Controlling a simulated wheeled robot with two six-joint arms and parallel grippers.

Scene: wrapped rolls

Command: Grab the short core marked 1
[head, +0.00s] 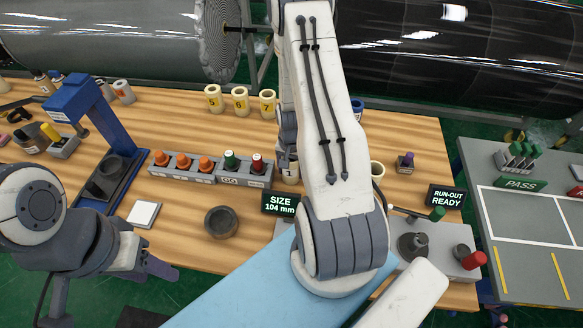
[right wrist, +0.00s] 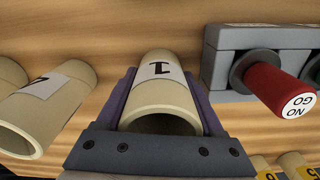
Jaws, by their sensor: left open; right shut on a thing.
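The short cream core marked 1 (right wrist: 160,92) is in the middle of the right wrist view, its open end towards the camera. The purple fingers of my right gripper (right wrist: 163,78) lie along both its sides and are shut on it. In the head view, part of this core (head: 289,171) shows beside my right arm, which hides most of the right gripper. My left gripper (head: 158,268) is open at the lower left, apart from the core and partly cut off from clear sight by its own arm.
Another labelled core (right wrist: 45,108) lies close left of the held one. A gauge block with a red NO GO plug (right wrist: 275,88) is close right. Yellow-labelled cores (head: 240,100) stand at the back. A dark round bowl (head: 221,221) and a SIZE display (head: 280,204) stand in front.

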